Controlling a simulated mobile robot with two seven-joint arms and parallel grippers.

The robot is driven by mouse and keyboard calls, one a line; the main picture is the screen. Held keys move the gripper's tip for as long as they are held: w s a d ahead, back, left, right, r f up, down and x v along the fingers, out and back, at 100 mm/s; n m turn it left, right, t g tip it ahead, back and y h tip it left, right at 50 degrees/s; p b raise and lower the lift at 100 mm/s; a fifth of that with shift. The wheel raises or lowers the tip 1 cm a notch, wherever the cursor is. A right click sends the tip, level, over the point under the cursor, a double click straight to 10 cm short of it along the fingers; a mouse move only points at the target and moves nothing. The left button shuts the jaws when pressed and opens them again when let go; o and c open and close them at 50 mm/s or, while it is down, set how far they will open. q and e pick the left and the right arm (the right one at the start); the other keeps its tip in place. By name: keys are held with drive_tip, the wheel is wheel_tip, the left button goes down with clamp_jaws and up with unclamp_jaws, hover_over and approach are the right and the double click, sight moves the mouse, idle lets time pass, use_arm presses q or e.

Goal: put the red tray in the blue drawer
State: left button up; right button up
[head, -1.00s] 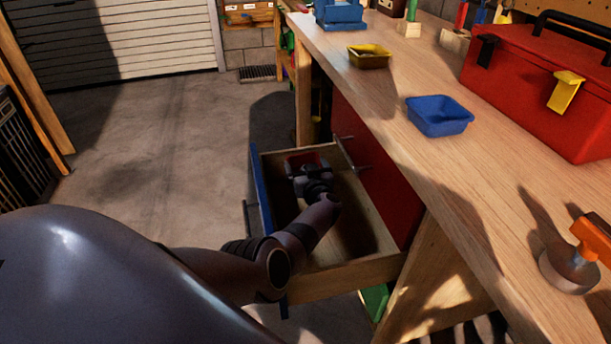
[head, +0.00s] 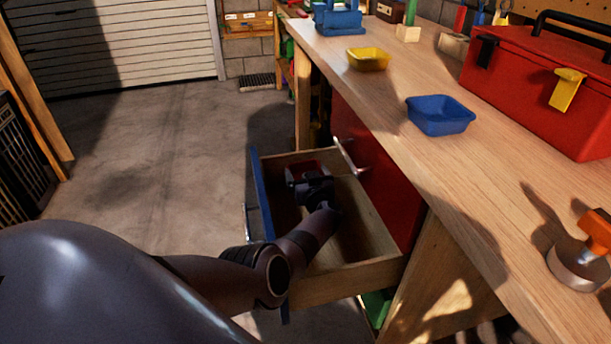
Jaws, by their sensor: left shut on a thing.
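The blue drawer (head: 345,277) stands pulled out from the workbench, with a blue front and bare wooden walls. The red tray (head: 304,168) shows as a small red patch inside the far end of the drawer. My left gripper (head: 305,178) reaches down into the drawer and is shut on the tray. The gripper and wrist hide most of the tray, so I cannot tell whether it touches the drawer floor. My right gripper is not in view.
The workbench top (head: 440,185) holds a blue tray (head: 440,115), a yellow tray (head: 368,59), a red toolbox (head: 545,85) and an orange-handled tool (head: 597,232). A red panel (head: 375,185) stands beside the drawer. The concrete floor (head: 160,150) on the left is clear.

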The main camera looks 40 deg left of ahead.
use_arm(q)
drive_tip(key=o, duration=0.7)
drive_tip(key=shift+s+a+f, duration=0.15)
drive_tip(key=shift+s+f, duration=0.2)
drive_tip(key=shift+f, duration=0.25)
drive_tip(key=shift+r+p, duration=0.25)
drive_tip(key=shift+p, duration=0.05)
drive_tip(key=p+v, duration=0.1)
drive_tip(key=v, duration=0.1)
drive_tip(key=p+v, duration=0.2)
drive_tip(key=v, duration=0.1)
drive_tip(key=r+p+v, duration=0.1)
drive_tip(key=p+v, duration=0.1)
drive_tip(key=shift+w, duration=0.1)
